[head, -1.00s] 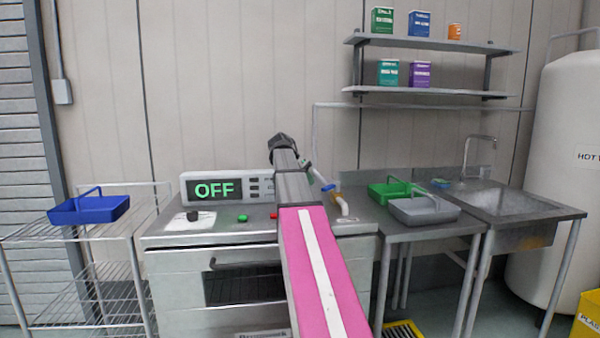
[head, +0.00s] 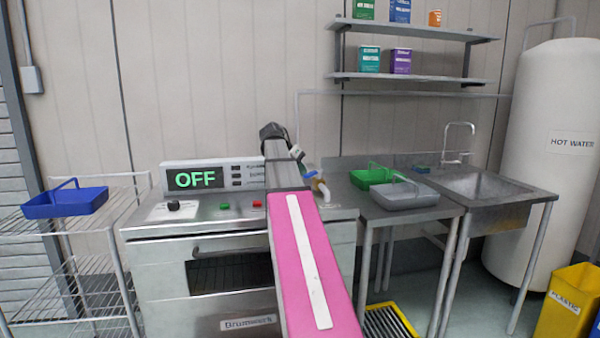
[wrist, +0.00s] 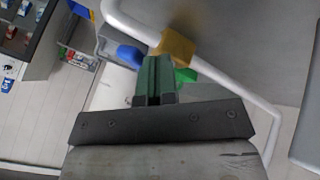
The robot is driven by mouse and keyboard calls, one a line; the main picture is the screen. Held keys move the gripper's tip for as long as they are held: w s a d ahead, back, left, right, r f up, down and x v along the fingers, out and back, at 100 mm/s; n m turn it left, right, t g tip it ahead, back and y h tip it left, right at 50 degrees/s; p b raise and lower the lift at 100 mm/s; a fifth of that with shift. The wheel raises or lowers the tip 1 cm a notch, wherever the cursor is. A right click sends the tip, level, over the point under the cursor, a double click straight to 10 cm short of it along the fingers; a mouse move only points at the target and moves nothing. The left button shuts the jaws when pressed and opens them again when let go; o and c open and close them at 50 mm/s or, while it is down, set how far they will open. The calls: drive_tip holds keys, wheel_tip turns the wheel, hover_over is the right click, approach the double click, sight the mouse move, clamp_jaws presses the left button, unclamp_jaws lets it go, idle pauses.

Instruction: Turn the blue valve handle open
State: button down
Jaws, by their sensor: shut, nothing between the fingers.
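The blue valve handle (head: 311,174) shows in the head view just right of my arm, by a brass valve on a white pipe at the back of the counter. In the wrist view the blue handle (wrist: 129,55) lies just left of my gripper's tips. The brass valve body (wrist: 178,46) is just beyond and to the right of them. My gripper (wrist: 154,62) has its green fingers together, with nothing held. Whether a finger touches the handle or valve is not clear. In the head view my gripper is small and partly hidden by my wrist.
The oven's display (head: 195,179) reads OFF. A green tray (head: 371,177) and a grey tray (head: 405,195) stand on the counter right of the valve, beside the sink (head: 480,185). The white pipe (head: 296,110) rises along the wall close to my gripper.

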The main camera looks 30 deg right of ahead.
sight(310, 174)
drive_tip(key=shift+s+d+n+t, duration=0.15)
drive_tip(key=shift+s+n+t, duration=0.7)
drive_tip(key=shift+n, duration=0.45)
drive_tip(key=shift+s+d+f+n+t, duration=0.1)
drive_tip(key=shift+s+d+n+t, duration=0.1)
drive_tip(key=shift+s+n+t, duration=0.4)
drive_tip(key=shift+s+d, duration=0.35)
drive_tip(key=shift+s, duration=0.05)
drive_tip(key=n, duration=0.1)
drive_tip(key=s+d+n+t, duration=0.1)
drive_tip(key=n, duration=0.1)
drive_tip(key=shift+s+d+t, duration=0.2)
drive_tip(key=shift+s+t, duration=0.05)
drive_tip(key=shift+s, duration=0.05)
drive_tip(key=shift+s+d, duration=0.25)
drive_tip(key=shift+d, duration=0.2)
drive_tip(key=shift+s, duration=0.1)
